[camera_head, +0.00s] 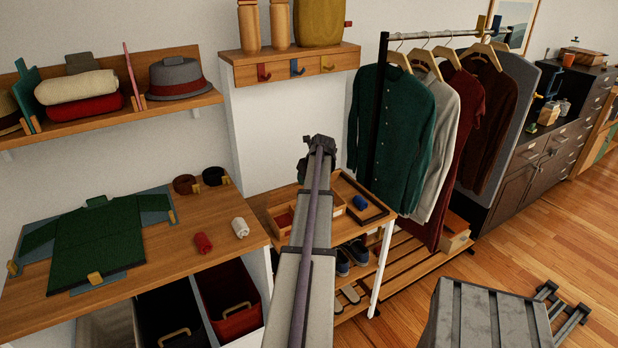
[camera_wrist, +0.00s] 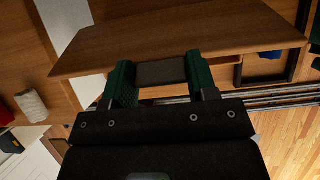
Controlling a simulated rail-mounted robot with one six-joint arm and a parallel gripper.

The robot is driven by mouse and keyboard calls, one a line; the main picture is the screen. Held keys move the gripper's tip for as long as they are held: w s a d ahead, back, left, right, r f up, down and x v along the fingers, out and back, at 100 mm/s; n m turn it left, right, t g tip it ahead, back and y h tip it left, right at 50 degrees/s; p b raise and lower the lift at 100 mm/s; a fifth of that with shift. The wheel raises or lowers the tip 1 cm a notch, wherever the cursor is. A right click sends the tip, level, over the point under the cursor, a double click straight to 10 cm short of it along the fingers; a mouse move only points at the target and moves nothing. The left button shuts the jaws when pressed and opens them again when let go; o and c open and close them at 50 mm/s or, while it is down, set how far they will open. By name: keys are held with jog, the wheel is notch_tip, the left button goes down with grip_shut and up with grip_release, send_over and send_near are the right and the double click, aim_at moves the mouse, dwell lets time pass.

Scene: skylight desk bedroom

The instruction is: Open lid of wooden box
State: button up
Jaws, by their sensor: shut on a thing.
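In the wrist view my gripper (camera_wrist: 160,76) has its two green fingers shut on a small dark grey tab (camera_wrist: 160,70). The tab is at the near edge of a broad brown wooden panel (camera_wrist: 180,36), which looks like the lid. In the head view the wooden box (camera_head: 335,206) stands on a low wooden table, partly behind my arm. Its inside shows on both sides of the arm, with something red (camera_head: 284,219) at the left. My wrist is above the box there; the fingertips and lid are not clear, so the lid's exact angle is hard to tell.
A dark tray (camera_head: 373,215) lies right of the box, with a blue item (camera_head: 360,202) near it. Hanging clothes (camera_head: 397,125) stand close behind at the right.

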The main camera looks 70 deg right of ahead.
dwell(0.5)
jog(key=o, duration=1.3)
jog(key=p+v, duration=0.9)
jog(key=v, duration=0.1)
jog(key=shift+s+r+p, duration=0.2)
jog(key=shift+r+p, duration=0.1)
jog(key=shift+r, duration=0.05)
jog(key=shift+a, duration=0.1)
jog(key=shift+c, duration=0.3)
